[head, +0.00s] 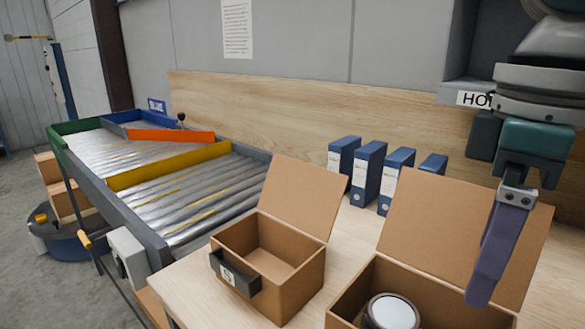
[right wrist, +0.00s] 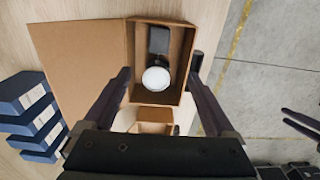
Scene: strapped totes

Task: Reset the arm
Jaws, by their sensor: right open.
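My right gripper (head: 480,300) hangs above the right-hand open cardboard box (head: 345,300); in the head view one long purple finger shows clearly, in front of the raised lid. In the right wrist view my right gripper (right wrist: 160,75) has its two fingers wide apart with nothing held between them. That view looks down on the box (right wrist: 187,85), which holds a white-topped round item (right wrist: 156,79) and a dark grey item (right wrist: 159,40). Two dark prongs at the right edge may be my left gripper (right wrist: 300,120); its jaw state is unclear. The head view does not show it.
An open box (head: 292,295) with a black label holder stands left on the wooden table, its visible inside empty. Several blue binders (head: 367,170) stand behind. A roller conveyor (head: 210,195) with coloured rails lies left. A wall and wood panel (head: 290,105) close off the back.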

